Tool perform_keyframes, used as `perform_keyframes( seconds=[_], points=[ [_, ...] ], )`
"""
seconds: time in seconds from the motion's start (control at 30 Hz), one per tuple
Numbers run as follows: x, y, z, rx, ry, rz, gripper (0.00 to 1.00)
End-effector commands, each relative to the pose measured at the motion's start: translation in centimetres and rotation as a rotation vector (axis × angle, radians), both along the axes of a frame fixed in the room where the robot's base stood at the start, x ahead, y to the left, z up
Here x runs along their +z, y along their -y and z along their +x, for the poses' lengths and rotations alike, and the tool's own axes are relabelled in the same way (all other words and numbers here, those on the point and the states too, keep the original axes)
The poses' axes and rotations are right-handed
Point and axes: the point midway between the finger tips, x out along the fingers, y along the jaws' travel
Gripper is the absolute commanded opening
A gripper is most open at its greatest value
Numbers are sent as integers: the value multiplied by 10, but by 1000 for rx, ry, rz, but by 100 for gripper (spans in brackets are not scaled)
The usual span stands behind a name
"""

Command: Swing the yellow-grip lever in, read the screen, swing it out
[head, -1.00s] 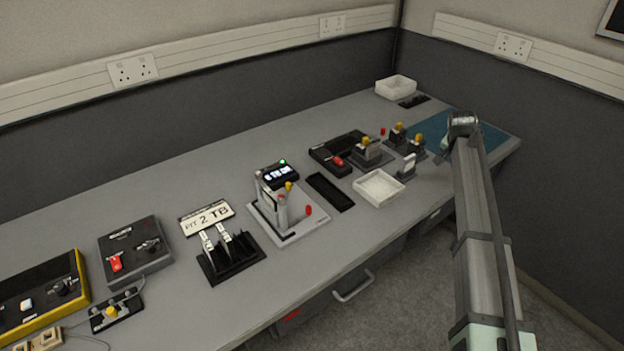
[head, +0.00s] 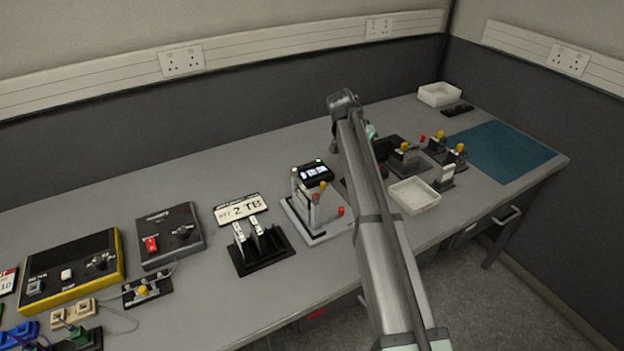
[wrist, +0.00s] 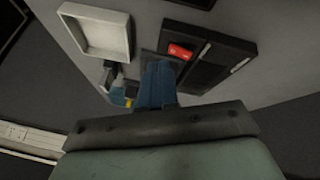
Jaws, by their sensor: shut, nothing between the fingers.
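The device with the lit screen (head: 314,172) stands mid-bench in the head view, on a pale base plate (head: 304,231). The yellow grip (head: 323,186) shows just in front of the screen, above a grey upright. A red grip (head: 340,211) is at the plate's right side. The screen text is too small to read. My arm passes just right of this device and hides most of my gripper in the head view. In the wrist view my gripper's blue fingers (wrist: 158,72) are shut and empty, above the bench. The lever is not clear there.
A white tray (head: 391,190) and several small yellow-knobbed fixtures stand right of my arm. A card stand (head: 270,262) and a grey box (head: 159,255) are to the left. In the wrist view a red switch (wrist: 180,52) lies near my fingers. The blue mat (head: 510,150) is clear.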

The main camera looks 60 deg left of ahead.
Motion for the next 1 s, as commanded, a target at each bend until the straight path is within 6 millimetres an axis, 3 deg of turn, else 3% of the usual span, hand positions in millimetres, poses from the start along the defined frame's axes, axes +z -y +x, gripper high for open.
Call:
perform_keyframes(
  seconds=[0.03,0.3,0.5,0.7,1.0],
  points=[
    [-1,-11,-22,13,6,-16,0],
    [-4,-49,-123,55,46,-96,0],
    [-4,-64,-183,74,75,-138,0],
    [-4,-71,-216,85,93,-160,0],
    [-4,-72,-223,86,99,-164,0]
  ],
)
